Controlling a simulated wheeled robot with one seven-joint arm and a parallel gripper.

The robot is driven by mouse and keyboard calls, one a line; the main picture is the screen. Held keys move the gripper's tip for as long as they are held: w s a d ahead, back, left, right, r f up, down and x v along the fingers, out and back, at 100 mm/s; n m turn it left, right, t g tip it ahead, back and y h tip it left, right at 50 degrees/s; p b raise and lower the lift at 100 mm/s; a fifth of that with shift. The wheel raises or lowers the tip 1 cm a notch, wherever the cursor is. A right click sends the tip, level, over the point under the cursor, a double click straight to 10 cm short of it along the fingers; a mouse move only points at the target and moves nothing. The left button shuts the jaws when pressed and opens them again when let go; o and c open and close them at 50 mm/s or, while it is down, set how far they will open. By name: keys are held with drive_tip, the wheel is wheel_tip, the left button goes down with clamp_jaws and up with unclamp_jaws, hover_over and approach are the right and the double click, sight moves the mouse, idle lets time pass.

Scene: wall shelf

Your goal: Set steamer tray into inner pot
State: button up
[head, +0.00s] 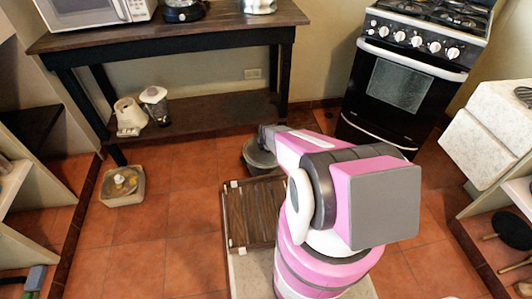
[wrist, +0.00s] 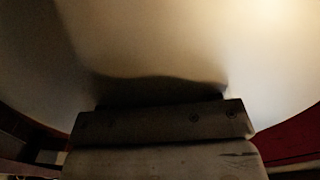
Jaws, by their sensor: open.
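A grey round pot-like vessel (head: 258,157) stands at the far end of the dark slatted wooden surface, partly hidden behind my arm. I cannot tell whether it is the inner pot, and I cannot make out the steamer tray for certain. My gripper (head: 266,136) is at the vessel's upper side, mostly hidden by my pink and white arm. In the wrist view my gripper (wrist: 163,108) is open, its dark jaw parts low in the picture. A broad pale curved surface (wrist: 150,45) fills the view close beyond it, with a shadow on it. Contact cannot be told.
The dark slatted wooden surface (head: 252,212) lies left of my arm. A long dark table (head: 170,41) stands at the back, with a blender (head: 155,104) on its lower shelf. A square container (head: 122,187) sits on the floor at left. A stove (head: 408,80) stands at right. Tiled floor is clear between.

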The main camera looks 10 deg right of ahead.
drive_tip(key=shift+r, duration=0.1)
wheel_tip(320, 180, up, 11)
drive_tip(key=shift+f, duration=0.2)
idle(1.0)
